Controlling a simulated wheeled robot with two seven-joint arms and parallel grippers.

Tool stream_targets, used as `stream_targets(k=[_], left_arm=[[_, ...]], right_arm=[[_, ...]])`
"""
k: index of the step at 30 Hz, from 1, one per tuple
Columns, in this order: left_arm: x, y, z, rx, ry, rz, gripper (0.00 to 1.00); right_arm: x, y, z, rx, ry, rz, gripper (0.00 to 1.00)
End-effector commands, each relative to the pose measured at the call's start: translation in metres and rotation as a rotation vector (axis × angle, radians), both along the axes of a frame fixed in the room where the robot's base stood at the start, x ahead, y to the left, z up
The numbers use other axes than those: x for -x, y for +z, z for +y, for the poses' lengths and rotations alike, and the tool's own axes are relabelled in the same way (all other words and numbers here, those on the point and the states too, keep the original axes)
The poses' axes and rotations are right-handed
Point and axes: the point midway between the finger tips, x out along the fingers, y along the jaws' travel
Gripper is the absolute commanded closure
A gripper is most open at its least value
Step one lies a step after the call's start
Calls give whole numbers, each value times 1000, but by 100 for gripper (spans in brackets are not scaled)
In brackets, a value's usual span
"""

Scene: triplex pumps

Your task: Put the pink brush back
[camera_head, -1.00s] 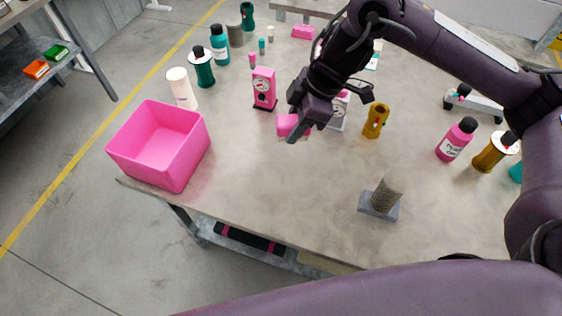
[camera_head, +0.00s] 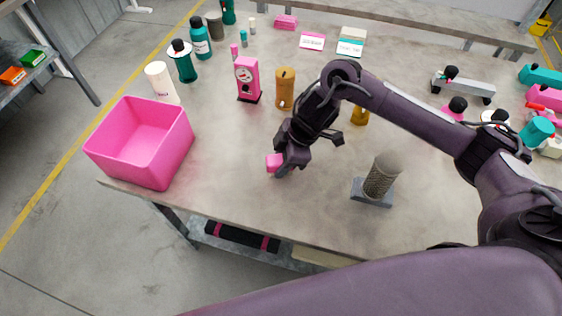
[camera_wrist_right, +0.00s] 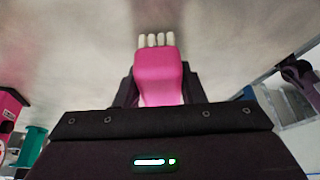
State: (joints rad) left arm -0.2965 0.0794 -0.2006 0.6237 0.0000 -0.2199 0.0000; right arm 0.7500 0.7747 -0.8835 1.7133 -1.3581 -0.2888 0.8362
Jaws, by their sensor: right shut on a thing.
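My right gripper (camera_head: 282,165) is shut on the pink brush (camera_head: 272,162) and holds it over the near middle of the table. In the right wrist view the brush (camera_wrist_right: 158,75) sits between the fingers, with its pale bristles pointing away from the gripper. The fingers partly cover its sides. In the head view, I cannot tell how far it is above the tabletop. The left gripper is not in view.
An open pink bin (camera_head: 140,145) stands at the table's left corner. A pink pump (camera_head: 248,78), a yellow-brown part (camera_head: 285,88) and several bottles stand behind. A grey mesh cylinder (camera_head: 382,175) on a base stands right of the gripper. The table's front middle is clear.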

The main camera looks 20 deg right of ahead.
Motion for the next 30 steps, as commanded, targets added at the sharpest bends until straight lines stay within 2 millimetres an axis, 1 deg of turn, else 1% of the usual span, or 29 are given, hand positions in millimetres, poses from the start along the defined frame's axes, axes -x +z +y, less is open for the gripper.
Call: stream_targets(k=[2, 8, 12, 13, 17, 26, 29, 30], left_arm=[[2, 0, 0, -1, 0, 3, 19], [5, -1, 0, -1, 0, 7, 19], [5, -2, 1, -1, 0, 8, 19], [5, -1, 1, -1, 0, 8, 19], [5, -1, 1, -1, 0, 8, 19], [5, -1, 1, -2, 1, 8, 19], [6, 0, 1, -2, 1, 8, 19], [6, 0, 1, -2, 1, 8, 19]], right_arm=[[0, -6, 0, 0, -1, 0, 85], [0, -5, 0, 0, 0, -1, 85], [0, -9, 0, -1, -1, 0, 85], [0, -8, 0, 0, 0, -1, 60], [0, -8, 0, 0, 0, 0, 43], [0, -7, 0, 0, 0, -1, 42], [0, 0, -2, 0, 0, -2, 42], [0, 5, -4, 0, 0, -5, 42]])
